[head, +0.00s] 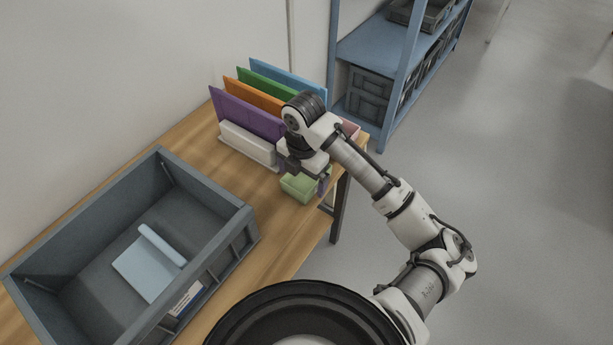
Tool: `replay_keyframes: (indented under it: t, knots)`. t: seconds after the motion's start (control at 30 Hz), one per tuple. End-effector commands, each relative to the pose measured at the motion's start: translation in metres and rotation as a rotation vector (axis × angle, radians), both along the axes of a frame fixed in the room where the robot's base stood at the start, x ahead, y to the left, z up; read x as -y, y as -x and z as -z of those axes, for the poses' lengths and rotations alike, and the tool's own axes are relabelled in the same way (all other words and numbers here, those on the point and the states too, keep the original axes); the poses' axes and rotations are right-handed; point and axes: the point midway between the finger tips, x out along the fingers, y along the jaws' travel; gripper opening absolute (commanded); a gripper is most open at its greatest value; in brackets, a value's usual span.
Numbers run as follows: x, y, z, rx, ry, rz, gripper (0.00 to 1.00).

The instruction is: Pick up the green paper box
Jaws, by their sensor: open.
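The green paper box (298,188) is a small, light green box on the wooden table near its right end. My gripper (306,178) is right above it, pointing down, with the arm coming in from the lower right. The gripper is open. Its hand and fingers cover the upper part of the box. I cannot tell whether the fingers touch the box.
Purple, orange, green and blue panels (246,115) stand in a white holder (246,145) behind the box. A pinkish item (350,129) is partly hidden by my arm. A grey crate (205,180) with light blue items fills the left. A blue shelf (372,55) stands behind.

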Motion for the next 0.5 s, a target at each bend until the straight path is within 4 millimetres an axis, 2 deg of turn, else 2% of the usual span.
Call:
replay_keyframes:
  t: [0.1, 0.3, 0.5]
  knots:
    - [0.0, -0.0001, 0.0077, 0.001, 0.0, 0.001, 0.96]
    - [-0.0002, -0.0003, 0.0089, 0.001, 0.0, 0.0, 0.96]
    - [-0.0002, -0.0002, 0.0087, 0.001, 0.0, 0.0, 0.71]
